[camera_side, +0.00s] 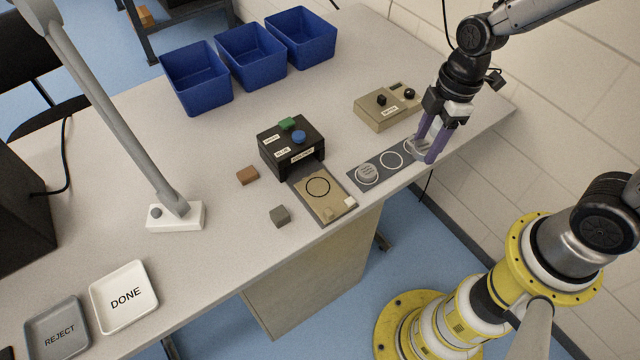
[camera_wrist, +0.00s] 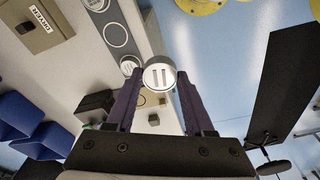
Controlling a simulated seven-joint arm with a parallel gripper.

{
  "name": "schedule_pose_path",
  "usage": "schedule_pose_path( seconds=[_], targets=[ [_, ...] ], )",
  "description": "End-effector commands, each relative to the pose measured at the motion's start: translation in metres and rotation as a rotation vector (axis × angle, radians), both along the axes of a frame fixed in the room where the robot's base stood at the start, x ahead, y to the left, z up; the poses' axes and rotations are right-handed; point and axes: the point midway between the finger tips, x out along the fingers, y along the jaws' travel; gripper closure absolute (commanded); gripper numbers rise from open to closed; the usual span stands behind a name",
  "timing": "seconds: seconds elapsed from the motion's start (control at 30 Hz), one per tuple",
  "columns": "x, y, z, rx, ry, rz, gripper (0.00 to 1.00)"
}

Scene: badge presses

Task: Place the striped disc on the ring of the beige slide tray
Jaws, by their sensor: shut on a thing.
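My gripper (camera_side: 424,152) has purple fingers shut on the striped disc (camera_wrist: 158,74), a pale round piece with dark bars on its face. In the side view the disc (camera_side: 419,143) shows between the fingertips at the right end of the dark ring mat; whether it touches the mat is hard to tell. The beige slide tray (camera_side: 334,207) lies to the left of my gripper, in front of the black press (camera_side: 290,148). Its black ring (camera_side: 318,187) is bare.
The dark mat (camera_side: 378,163) holds another pale disc (camera_side: 367,173) on its left ring; its middle ring is empty. A beige box with knobs (camera_side: 387,106) stands behind. A brown block (camera_side: 247,176) and grey block (camera_side: 280,215) lie left of the tray. Blue bins (camera_side: 250,55) stand farther back.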

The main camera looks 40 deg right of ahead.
Motion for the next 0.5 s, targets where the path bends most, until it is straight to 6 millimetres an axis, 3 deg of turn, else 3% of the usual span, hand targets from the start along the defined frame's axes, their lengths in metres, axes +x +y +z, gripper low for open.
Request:
schedule_pose_path(
  seconds=[0.03, 0.2, 0.3, 0.5],
  targets=[
    [0.005, 0.017, 0.001, 0.001, -0.001, 0.021, 1.0],
    [0.012, 0.063, 0.001, 0.0, -0.005, 0.1, 1.0],
    [0.01, 0.081, -0.001, 0.0, -0.006, 0.158, 1.0],
    [0.009, 0.097, -0.006, -0.003, 0.002, 0.204, 1.0]
  ],
)
